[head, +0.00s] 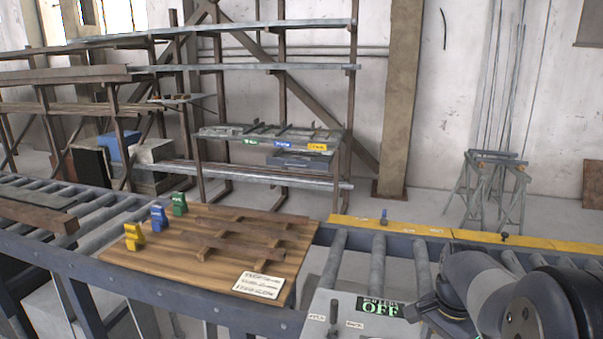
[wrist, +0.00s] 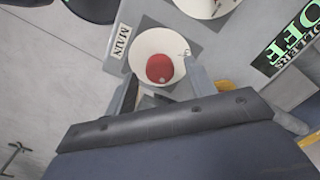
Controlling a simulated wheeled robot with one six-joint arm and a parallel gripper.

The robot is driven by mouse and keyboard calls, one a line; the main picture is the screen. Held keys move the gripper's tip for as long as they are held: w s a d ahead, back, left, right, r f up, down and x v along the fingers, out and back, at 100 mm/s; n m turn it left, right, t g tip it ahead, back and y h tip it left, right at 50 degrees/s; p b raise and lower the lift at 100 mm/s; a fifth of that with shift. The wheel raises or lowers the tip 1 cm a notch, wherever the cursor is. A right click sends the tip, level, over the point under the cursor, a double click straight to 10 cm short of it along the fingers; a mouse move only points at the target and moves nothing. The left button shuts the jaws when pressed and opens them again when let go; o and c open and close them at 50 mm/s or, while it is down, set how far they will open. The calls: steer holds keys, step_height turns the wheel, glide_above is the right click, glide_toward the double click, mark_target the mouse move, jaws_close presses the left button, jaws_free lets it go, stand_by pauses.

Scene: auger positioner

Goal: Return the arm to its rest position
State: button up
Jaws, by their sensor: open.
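My arm (head: 500,290) is at the lower right of the head view, folded low over the grey control panel. My gripper (wrist: 160,72) is open in the wrist view, its two fingers apart and nothing held between them. A red knob (wrist: 159,68) on a white round plate lies just beyond and between the fingertips, beside a "MAIN" label (wrist: 122,41). I cannot tell whether the fingers touch the plate. In the head view the fingertips are not clearly visible.
The panel carries a green "ROLLERS OFF" display (head: 380,306), also in the wrist view (wrist: 290,40). A wooden board (head: 130,262) bears yellow (head: 134,237), blue (head: 159,217) and green (head: 179,204) pieces. Roller conveyors run alongside, with a yellow rail (head: 400,228). Shelving stands behind.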

steer(key=shift+f, duration=0.4)
